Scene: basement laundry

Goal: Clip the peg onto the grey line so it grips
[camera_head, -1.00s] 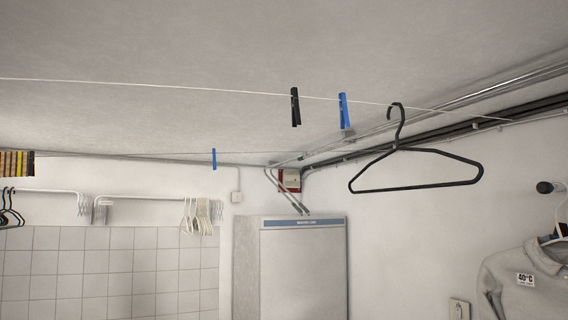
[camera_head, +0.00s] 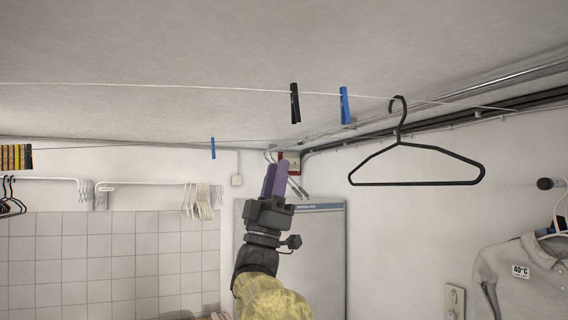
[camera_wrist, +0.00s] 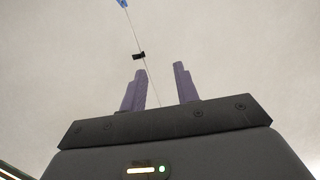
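My gripper (camera_head: 276,168) has purple fingers pointing up, below the near line in the head view. In the wrist view its fingers (camera_wrist: 159,68) stand apart with no peg visible between them. A pale line (camera_head: 200,87) runs across under the ceiling. A black peg (camera_head: 295,103) and a blue peg (camera_head: 344,105) hang on it. A second, greyer line (camera_head: 110,146) lies farther back with a small blue peg (camera_head: 213,148).
A black hanger (camera_head: 415,183) hangs from the near line, right of the pegs. Striped pegs or blocks (camera_head: 15,157) are at the far left. A wall rail (camera_head: 150,184) holds pale hangers (camera_head: 198,200). A tall cabinet (camera_head: 320,250) stands behind my arm. A grey shirt (camera_head: 520,285) hangs at right.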

